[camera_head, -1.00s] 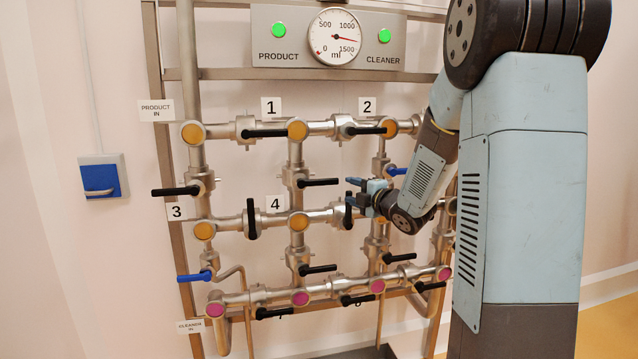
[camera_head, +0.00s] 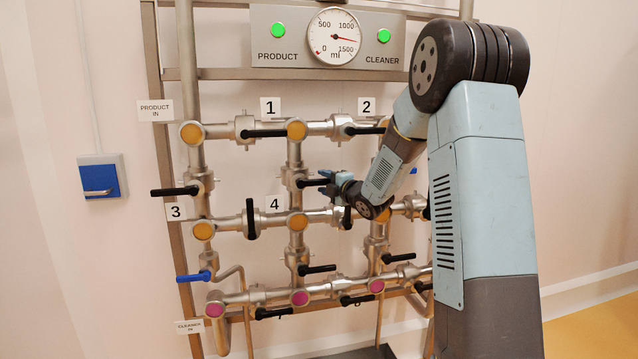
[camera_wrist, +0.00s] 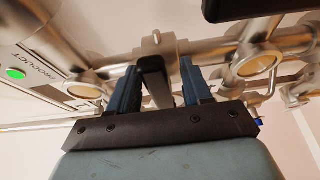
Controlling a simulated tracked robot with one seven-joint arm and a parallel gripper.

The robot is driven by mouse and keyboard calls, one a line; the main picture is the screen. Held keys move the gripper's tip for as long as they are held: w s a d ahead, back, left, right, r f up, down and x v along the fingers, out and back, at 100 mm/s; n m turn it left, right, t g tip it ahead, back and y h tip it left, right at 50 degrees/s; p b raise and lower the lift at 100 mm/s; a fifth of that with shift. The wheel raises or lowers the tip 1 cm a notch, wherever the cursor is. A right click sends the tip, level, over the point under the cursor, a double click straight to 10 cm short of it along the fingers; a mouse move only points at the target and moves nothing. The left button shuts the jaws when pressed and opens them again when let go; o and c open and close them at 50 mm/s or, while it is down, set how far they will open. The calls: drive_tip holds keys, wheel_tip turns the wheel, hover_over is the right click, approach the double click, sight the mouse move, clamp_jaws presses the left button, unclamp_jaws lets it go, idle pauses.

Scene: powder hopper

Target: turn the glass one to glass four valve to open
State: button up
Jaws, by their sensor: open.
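The valve (camera_head: 296,178) on the vertical pipe between sight glass one (camera_head: 297,130) and sight glass four (camera_head: 298,222) has a black lever handle (camera_head: 308,182). The handle points right, crosswise to the pipe. My gripper (camera_head: 325,180) is at the handle's free end in the head view, its blue fingers open. In the wrist view my gripper (camera_wrist: 162,72) has a black handle (camera_wrist: 154,82) between its fingers, with a visible gap to the right finger. I cannot tell whether the left finger touches it. The fingers partly cover the handle's end in the head view.
Another black handle (camera_head: 347,218) hangs close below my wrist. A horizontal black handle (camera_head: 264,133) lies left of glass one. More pipes and levers fill the rack. A panel (camera_head: 390,50) with a gauge and two green lights is above.

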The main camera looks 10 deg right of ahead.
drive_tip(key=shift+x, duration=0.8)
clamp_jaws()
